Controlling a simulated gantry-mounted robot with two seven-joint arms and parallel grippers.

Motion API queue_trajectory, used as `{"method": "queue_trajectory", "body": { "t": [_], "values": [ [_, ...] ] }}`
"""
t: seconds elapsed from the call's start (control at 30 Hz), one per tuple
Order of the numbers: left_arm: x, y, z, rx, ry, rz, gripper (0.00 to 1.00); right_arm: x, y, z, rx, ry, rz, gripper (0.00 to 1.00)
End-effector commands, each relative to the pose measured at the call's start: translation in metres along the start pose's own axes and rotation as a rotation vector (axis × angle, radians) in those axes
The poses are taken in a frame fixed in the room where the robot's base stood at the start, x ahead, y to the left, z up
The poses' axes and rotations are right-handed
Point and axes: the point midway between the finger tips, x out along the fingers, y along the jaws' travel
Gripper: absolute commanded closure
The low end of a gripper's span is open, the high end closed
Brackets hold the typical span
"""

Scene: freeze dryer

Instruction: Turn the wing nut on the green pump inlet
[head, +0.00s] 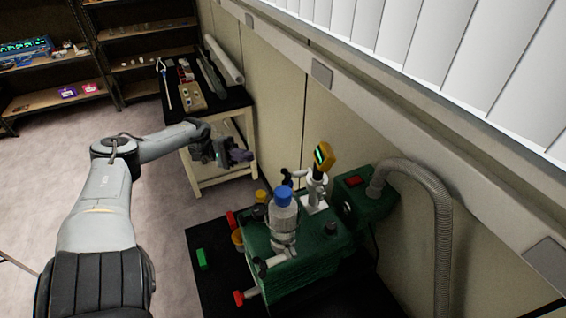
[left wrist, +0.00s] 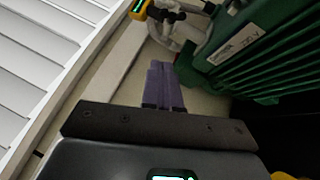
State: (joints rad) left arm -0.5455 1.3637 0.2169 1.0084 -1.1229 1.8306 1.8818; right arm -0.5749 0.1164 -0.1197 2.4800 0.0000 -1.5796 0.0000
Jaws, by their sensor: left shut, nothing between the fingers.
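The green pump (head: 300,270) stands on a dark surface at the lower middle of the head view and shows at the upper right of the left wrist view (left wrist: 262,45). A white pipe fitting (head: 313,194) rises from its back, with a yellow gauge (head: 323,156) on top. A small dark part (head: 287,175), which looks like the wing nut, sticks out left of the fitting; it shows near the top of the left wrist view (left wrist: 167,15). My left gripper (head: 240,156), with purple fingers, is shut and empty, left of the fitting and apart from it. My right gripper is out of view.
A grey corrugated hose (head: 440,215) arches at the right. A small table (head: 222,180) with tools stands behind my left gripper. The wall runs close behind the pump.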

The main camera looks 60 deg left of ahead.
Motion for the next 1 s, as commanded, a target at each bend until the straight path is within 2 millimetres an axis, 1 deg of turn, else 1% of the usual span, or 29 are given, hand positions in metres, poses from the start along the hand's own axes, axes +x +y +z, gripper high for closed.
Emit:
{"method": "queue_trajectory", "body": {
  "t": [0.17, 0.27, 0.5, 0.57, 0.6, 0.8, 1.0],
  "values": [
    [0.022, 0.004, 0.001, 0.004, -0.004, 0.006, 1.0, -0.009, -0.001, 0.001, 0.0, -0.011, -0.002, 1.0],
    [0.039, 0.005, 0.002, 0.004, -0.003, 0.008, 1.0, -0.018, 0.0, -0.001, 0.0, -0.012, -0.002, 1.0],
    [0.086, 0.006, 0.002, 0.004, -0.005, 0.007, 1.0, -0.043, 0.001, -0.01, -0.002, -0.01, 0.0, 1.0],
    [0.096, 0.006, 0.002, 0.003, -0.004, 0.007, 1.0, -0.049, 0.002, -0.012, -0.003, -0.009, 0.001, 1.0],
    [0.101, 0.006, 0.005, 0.0, -0.004, 0.005, 1.0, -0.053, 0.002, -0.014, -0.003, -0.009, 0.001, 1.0],
    [0.114, 0.003, 0.021, -0.002, -0.002, 0.001, 1.0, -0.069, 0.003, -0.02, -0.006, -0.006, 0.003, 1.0],
    [0.121, 0.001, 0.028, -0.001, -0.002, 0.0, 1.0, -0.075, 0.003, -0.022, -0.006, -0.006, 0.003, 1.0]
  ]
}}
